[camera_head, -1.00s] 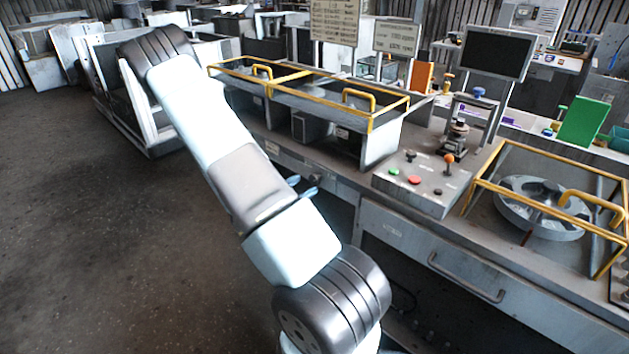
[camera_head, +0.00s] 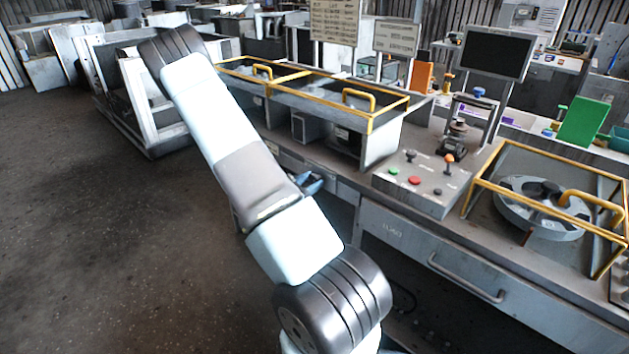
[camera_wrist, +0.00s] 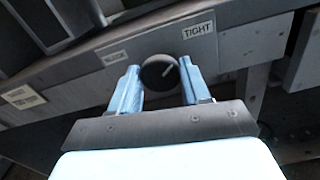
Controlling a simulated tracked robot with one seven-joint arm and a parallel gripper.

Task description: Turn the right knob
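The right knob (camera_wrist: 160,72) is a round black knob with a light pointer line, on the grey front panel of the bench. In the wrist view it lies between the two blue fingertips of my gripper (camera_wrist: 158,76), beside a label reading "TIGHT" (camera_wrist: 200,29). The fingers stand apart on either side of it; a small gap shows at the left, and the right finger is very close to the knob. I cannot tell whether it touches. In the head view the blue gripper (camera_head: 309,183) is mostly hidden behind my arm at the bench front, and the knob is hidden.
A control box (camera_head: 428,186) with buttons and an orange-topped lever stands on the bench. A yellow-framed case (camera_head: 370,120) sits above the gripper. A drawer handle (camera_head: 465,280) is to the right. The floor (camera_head: 110,240) at left is clear.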

